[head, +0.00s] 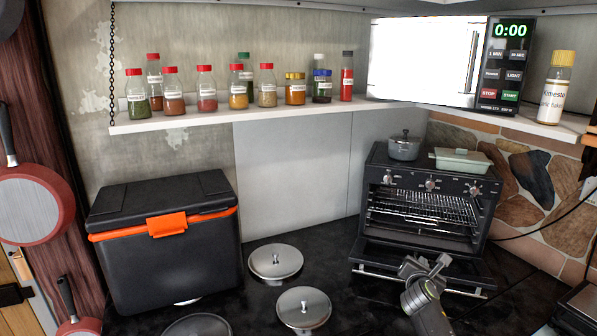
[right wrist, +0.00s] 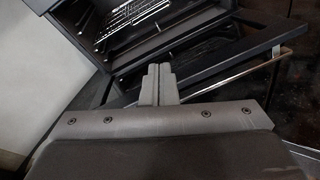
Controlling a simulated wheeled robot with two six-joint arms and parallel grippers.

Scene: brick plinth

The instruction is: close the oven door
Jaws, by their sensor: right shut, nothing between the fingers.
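The black oven (head: 420,212) stands at the right on the dark counter, its racks visible inside. Its door (head: 388,257) is folded down and open, with a silver bar handle (head: 385,276) along its outer edge. My right gripper (head: 430,263) is shut and empty, over the open door in the head view. In the right wrist view the closed fingers (right wrist: 157,84) point towards the oven opening, with the door (right wrist: 215,66) and handle (right wrist: 245,68) to their right. I cannot tell whether the fingers touch the door. My left gripper is not in view.
A grey pot (head: 404,148) and a pale green dish (head: 461,160) sit on the oven. Metal lids (head: 275,261) lie on the counter left of it. A black cooler (head: 165,255) stands further left. A shelf (head: 250,119) with spice jars and a microwave (head: 425,62) runs above.

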